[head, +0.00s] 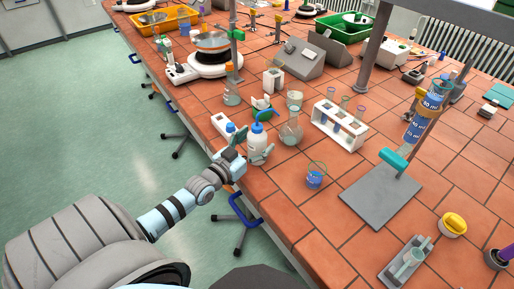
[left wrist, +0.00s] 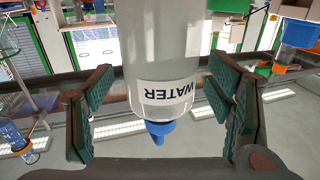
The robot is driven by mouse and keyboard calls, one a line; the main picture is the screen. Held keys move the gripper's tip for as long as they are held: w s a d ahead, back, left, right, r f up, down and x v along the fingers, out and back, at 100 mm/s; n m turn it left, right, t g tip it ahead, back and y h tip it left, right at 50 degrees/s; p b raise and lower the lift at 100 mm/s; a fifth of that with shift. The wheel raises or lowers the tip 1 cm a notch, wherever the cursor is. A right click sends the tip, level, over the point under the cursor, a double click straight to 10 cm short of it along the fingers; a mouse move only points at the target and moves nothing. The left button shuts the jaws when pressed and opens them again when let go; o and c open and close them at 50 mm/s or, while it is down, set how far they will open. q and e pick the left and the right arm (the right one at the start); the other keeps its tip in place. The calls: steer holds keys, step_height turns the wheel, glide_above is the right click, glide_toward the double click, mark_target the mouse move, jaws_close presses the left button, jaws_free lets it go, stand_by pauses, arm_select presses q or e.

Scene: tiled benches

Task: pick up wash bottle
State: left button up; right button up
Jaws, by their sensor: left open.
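The wash bottle (head: 257,141) is white and translucent with a blue cap and stands upright on the tiled bench near its left edge. In the left wrist view the bottle (left wrist: 163,60) appears upside down, its label reading WATER. My left gripper (head: 247,157) is at the bottle in the head view. In the left wrist view my left gripper (left wrist: 163,103) is open, with one green-padded finger on each side of the bottle and visible gaps between pads and bottle. My right gripper is not in view.
A glass flask (head: 291,132) stands close right of the bottle, with a white test tube rack (head: 340,126) beyond it. A small beaker with blue liquid (head: 315,176) is nearer. A stand with a grey base plate (head: 381,196) is at the right. Bare tiles lie between them.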

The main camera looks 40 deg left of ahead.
arm_select(q)
steer(key=shift+w+f, duration=0.2)
steer(key=shift+w, duration=0.35)
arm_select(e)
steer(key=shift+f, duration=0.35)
arm_select(q)
steer(key=shift+r, duration=0.15)
steer(key=c, duration=0.9)
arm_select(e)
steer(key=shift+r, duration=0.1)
